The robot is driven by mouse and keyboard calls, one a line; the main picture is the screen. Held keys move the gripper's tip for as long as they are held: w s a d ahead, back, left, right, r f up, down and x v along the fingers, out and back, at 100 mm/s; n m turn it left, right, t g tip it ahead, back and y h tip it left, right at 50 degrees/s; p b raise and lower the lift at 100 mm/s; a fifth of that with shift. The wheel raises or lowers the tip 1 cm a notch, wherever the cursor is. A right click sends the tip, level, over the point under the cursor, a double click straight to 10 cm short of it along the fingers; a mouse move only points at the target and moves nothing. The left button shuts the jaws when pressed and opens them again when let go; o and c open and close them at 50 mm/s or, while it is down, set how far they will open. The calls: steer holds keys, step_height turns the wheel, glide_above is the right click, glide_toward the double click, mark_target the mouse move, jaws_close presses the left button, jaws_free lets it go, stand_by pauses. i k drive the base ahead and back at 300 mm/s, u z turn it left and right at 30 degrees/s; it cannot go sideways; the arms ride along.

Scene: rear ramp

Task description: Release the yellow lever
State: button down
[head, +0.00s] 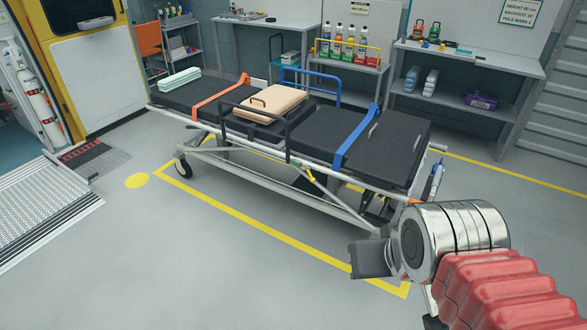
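The stretcher (292,178) stands on its wheeled frame inside a yellow floor outline, with a black mattress. A small yellow part (311,176) shows under its near side rail; I cannot tell for sure that it is the yellow lever. My gripper (368,258) is a dark grey block at the end of the silver wrist, near the stretcher's right end and apart from that yellow part. Its fingers are turned so that I cannot see whether they are open or shut. My wrist and red-sleeved arm hide the floor at lower right.
A folded tan blanket (270,100), an orange strap (220,98) and a blue strap (357,142) lie on the stretcher. Workbenches and shelves (465,58) stand behind. A metal ramp (45,205) and vehicle are at left. The floor in front is clear.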

mark_target(313, 179)
steer(key=u, duration=0.25)
steer(key=i, duration=0.9)
steer(key=u, duration=0.85)
steer(key=i, duration=1.1)
steer(key=u, duration=0.45)
